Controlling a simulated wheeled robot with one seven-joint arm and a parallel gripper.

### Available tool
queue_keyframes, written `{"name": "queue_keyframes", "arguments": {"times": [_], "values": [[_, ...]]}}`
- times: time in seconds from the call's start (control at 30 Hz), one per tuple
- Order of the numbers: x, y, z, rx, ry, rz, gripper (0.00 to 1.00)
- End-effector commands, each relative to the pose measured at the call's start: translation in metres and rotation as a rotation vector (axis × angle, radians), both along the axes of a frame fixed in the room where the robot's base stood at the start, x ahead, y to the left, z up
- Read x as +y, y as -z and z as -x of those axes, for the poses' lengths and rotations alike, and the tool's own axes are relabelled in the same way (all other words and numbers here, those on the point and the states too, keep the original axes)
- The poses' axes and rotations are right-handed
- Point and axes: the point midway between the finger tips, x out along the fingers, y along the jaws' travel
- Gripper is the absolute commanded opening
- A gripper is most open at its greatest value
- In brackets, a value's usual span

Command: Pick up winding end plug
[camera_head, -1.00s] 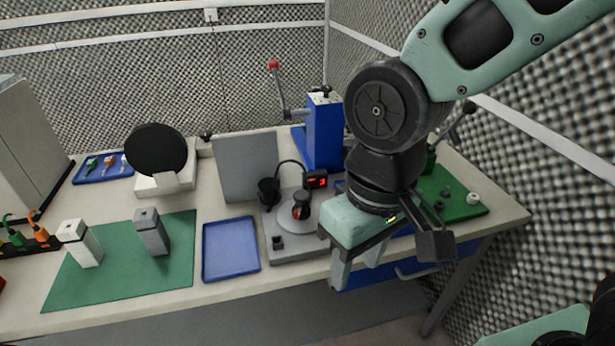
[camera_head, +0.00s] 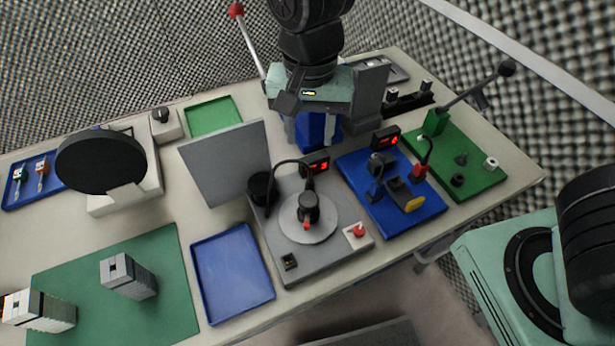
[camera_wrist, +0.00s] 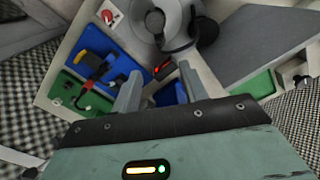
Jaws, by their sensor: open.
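No part is clearly identifiable as the winding end plug. Small parts lie on the green board (camera_head: 478,187) at the right: a black round piece (camera_head: 457,181), a dark piece (camera_head: 461,159) and a white ring (camera_head: 491,162). A black spool-like part (camera_head: 308,207) stands on the round plate (camera_head: 300,232) of the grey station. My gripper (camera_head: 318,138) is open and empty, above the back of the table behind the grey station and blue board.
The blue board (camera_head: 390,222) with small fixtures lies between the grey station (camera_head: 330,255) and green board. A grey upright panel (camera_head: 222,165) and red-knobbed lever (camera_head: 237,12) stand near my gripper. A blue tray (camera_head: 232,272) is empty. A long black-knobbed lever (camera_head: 507,68) rises over the green board.

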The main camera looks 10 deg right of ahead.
Motion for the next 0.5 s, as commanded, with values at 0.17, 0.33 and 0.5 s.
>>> {"name": "queue_keyframes", "arguments": {"times": [0.17, 0.33, 0.5], "values": [[-0.002, 0.039, 0.001, 0.005, 0.000, 0.006, 0.44], [-0.002, 0.074, 0.001, 0.005, 0.001, 0.005, 0.44], [-0.001, 0.099, 0.000, 0.003, 0.000, 0.003, 0.44]]}}
